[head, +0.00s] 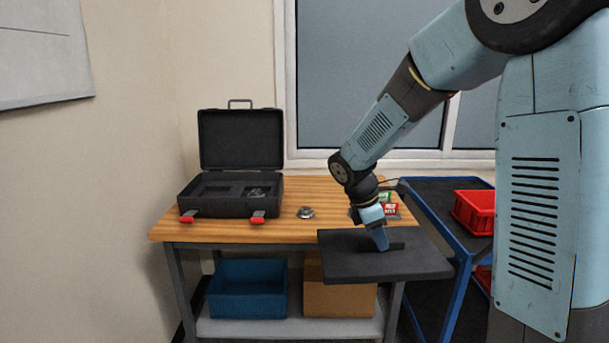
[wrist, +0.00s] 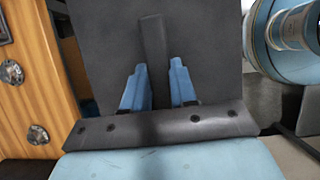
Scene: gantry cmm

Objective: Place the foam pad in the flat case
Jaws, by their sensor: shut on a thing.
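The foam pad (head: 385,265) is a flat dark grey slab with a raised rib (wrist: 153,45) on top. My gripper (head: 382,246) is shut on this rib, and its two blue fingers (wrist: 158,70) straddle the rib in the wrist view. The pad hangs about level at the front right of the wooden bench, and its underside is hidden. The flat case (head: 240,138) is black and stands open on the bench's left side, lid up, with two red latches in front. Recesses show in its dark interior. My gripper and the pad are to the right of the case, apart from it.
On the wooden bench (head: 290,230) lie a small metal part (head: 305,212) and small packets (head: 391,208). A blue bin (head: 247,288) and a cardboard box (head: 335,300) sit on its lower shelf. A blue cart with a red bin (head: 474,212) stands at the right.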

